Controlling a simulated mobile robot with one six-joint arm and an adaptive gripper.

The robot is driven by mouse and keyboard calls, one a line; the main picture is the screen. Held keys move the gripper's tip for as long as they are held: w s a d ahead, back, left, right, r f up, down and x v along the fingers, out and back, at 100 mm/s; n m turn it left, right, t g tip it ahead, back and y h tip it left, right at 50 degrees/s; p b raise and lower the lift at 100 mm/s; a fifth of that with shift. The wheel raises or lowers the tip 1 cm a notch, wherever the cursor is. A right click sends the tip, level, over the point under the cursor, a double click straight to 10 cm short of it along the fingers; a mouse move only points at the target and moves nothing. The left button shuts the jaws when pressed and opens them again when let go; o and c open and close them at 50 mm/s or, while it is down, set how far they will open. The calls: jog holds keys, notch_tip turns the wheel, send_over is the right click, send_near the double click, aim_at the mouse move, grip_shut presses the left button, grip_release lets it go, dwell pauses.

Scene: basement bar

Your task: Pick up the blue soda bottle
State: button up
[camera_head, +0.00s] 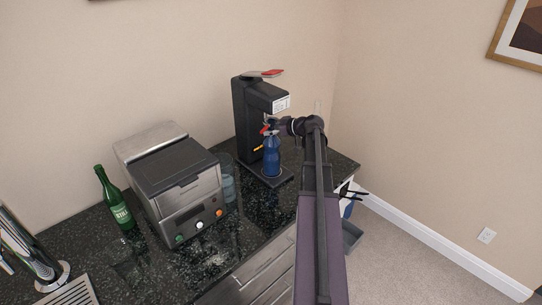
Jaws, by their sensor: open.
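The blue soda bottle (272,158) stands upright on the base of a black machine (246,112) on the dark counter. My gripper (270,130) is at the top of the bottle, reaching in from the right. It is open, with its fingers close to the bottle's cap and neck. The picture is too small to tell whether the fingers touch the bottle. My arm covers part of the counter and the floor on the right.
A steel appliance with a dark lid (175,180) stands left of the bottle. A green bottle (115,200) is further left, near a tap (30,250). A bluish glass container (228,183) sits between the appliance and the machine. Walls close off the back and right.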

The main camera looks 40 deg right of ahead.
grip_shut()
jog(key=shift+r, duration=0.15)
jog(key=s+d, duration=0.3)
jog(key=s, duration=0.5)
jog(key=s+d, duration=0.3)
jog(key=s, duration=0.6)
jog(key=shift+d, duration=0.2)
dwell(0.5)
